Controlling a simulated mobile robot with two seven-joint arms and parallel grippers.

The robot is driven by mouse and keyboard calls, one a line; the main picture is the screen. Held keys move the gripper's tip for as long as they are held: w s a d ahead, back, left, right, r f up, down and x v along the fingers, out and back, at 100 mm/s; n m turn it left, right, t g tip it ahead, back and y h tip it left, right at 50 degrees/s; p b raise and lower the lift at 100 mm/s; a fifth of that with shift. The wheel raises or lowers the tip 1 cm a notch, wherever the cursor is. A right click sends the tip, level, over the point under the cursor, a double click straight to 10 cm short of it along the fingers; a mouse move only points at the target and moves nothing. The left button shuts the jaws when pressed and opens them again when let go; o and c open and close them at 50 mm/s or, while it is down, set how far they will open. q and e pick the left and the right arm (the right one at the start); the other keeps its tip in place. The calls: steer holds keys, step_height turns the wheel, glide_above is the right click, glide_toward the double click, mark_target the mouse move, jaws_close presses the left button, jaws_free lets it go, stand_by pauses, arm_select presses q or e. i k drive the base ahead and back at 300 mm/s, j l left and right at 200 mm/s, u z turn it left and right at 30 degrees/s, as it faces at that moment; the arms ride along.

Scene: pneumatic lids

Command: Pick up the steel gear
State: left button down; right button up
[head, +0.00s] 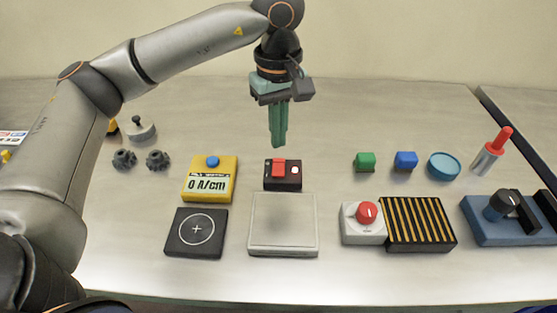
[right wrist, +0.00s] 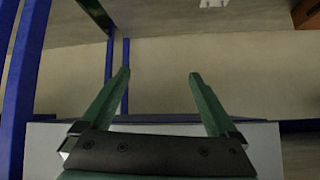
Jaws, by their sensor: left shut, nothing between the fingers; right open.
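Two dark grey gears lie side by side at the left of the table, the left gear (head: 124,160) and the right gear (head: 157,160). They look alike, and I cannot tell which one is steel. My left gripper (head: 279,144) points down, shut and empty, above the table behind the black box with a red switch. It is well to the right of both gears. My right gripper (right wrist: 159,74) is open and empty in the right wrist view, with no gear in sight there.
Near the gears are a grey knobbed weight (head: 138,129) and a yellow meter (head: 210,180). A black pad (head: 196,233), a pale plate (head: 283,226) and the red-switch box (head: 283,174) stand in the middle. A striped block (head: 420,223) and blue fixture (head: 508,233) are at right.

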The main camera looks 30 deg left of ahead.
mark_target(158, 160)
steer(key=k, duration=1)
